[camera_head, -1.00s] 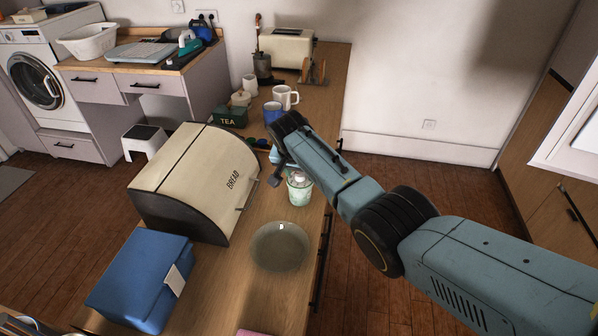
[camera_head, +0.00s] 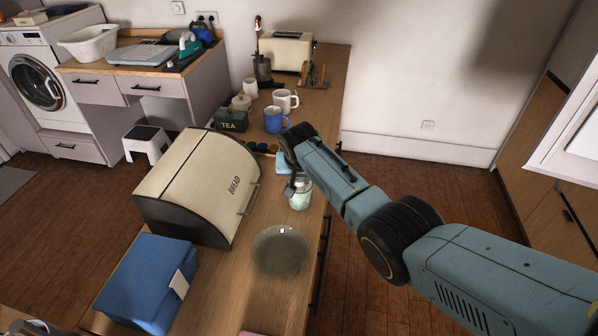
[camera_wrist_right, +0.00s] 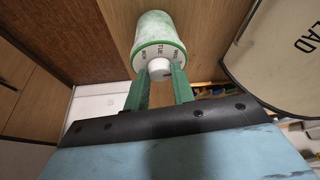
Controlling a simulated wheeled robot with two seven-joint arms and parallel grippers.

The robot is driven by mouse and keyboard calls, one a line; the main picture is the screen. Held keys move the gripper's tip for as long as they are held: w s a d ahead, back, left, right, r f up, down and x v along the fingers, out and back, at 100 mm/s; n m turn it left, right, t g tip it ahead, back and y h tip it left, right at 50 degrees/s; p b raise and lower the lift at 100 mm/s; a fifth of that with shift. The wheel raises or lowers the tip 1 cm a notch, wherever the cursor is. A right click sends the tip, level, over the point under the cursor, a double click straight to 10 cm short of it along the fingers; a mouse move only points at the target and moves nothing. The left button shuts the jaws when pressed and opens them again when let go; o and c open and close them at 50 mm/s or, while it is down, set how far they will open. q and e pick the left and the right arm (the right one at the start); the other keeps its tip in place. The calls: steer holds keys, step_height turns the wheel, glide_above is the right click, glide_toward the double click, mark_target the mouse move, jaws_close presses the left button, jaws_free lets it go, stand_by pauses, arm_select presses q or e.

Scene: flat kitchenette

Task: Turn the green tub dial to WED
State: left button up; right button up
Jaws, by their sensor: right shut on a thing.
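The green tub (camera_head: 300,201) stands on the wooden counter, between the bread bin and the counter's right edge. In the right wrist view the tub (camera_wrist_right: 155,28) is pale green with a white top. Small day letters ring a white dial (camera_wrist_right: 157,62); one looks like TUE, and the others are too small to read surely. My right gripper (camera_head: 296,184) is at the tub's top. In the right wrist view its green fingers (camera_wrist_right: 158,82) are shut on the dial, one on each side. The dial's pointer cannot be made out. My left gripper is not in view.
The cream bread bin (camera_head: 195,187) stands close left of the tub. A grey plate (camera_head: 281,251) lies in front of it. A blue mug (camera_head: 275,119), white mug (camera_head: 286,101) and green tea tin (camera_head: 231,120) stand behind. A blue box (camera_head: 147,283) is at the front left.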

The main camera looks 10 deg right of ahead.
steer(key=n+y+p, duration=0.1)
steer(key=n, duration=0.1)
steer(key=shift+d+r+n, duration=0.1)
steer(key=shift+d+n, duration=0.05)
steer(key=shift+n, duration=0.15)
steer(key=shift+d+n+y+p, duration=0.1)
steer(key=shift+n+y+p, duration=0.45)
steer(key=shift+n, duration=0.95)
steer(key=o, duration=1)
